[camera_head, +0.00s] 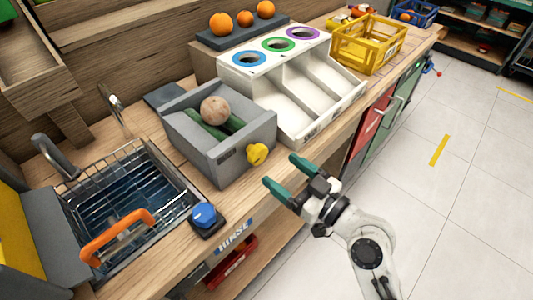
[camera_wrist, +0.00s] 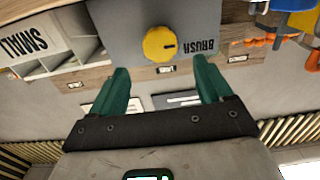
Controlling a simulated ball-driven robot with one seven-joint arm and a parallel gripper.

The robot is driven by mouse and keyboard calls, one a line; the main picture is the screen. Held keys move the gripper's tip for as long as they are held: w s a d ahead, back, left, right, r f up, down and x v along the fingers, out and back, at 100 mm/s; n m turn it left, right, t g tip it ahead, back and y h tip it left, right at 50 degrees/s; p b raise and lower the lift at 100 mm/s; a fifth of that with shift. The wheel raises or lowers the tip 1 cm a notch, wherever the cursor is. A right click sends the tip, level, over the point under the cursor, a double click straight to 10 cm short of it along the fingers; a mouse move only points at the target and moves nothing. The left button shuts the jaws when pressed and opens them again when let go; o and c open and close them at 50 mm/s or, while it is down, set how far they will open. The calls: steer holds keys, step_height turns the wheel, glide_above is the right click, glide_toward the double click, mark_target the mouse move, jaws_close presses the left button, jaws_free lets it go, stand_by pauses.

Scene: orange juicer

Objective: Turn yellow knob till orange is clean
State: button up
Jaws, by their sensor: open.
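The yellow knob (camera_head: 257,154) sits on the front face of a grey brush box (camera_head: 219,165). In the wrist view the knob (camera_wrist: 160,44) shows head-on, beside the word BRUSH. A dull, brownish orange (camera_head: 215,110) rests on green rollers (camera_head: 222,130) inside the box. My gripper (camera_head: 284,174) has green fingers and is open and empty. It is in front of the box and to the right of the knob in the head view. In the wrist view the knob lies between and beyond the fingertips (camera_wrist: 163,74), apart from them.
A sink with a wire rack (camera_head: 130,175) and an orange handle (camera_head: 117,236) is at left, next to a blue button (camera_head: 204,215). A white sorter with coloured rings (camera_head: 277,44) stands right of the box. Several oranges (camera_head: 244,18) sit behind. Floor in front is clear.

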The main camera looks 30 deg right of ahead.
mark_target(263, 155)
steer(key=p+x, duration=0.1)
steer(key=x, duration=0.6)
steer(key=shift+p, duration=0.35)
steer(key=shift+c, duration=0.2)
steer(key=c, duration=1)
steer(key=shift+o, duration=0.2)
steer(key=m, duration=0.6)
steer(key=shift+d+p, duration=0.1)
steer(key=shift+p, duration=0.3)
steer(key=m+p, duration=0.1)
steer(key=m, duration=0.5)
steer(key=shift+d+f+p, duration=0.1)
steer(key=shift+f+p, duration=0.1)
steer(key=shift+p, duration=0.1)
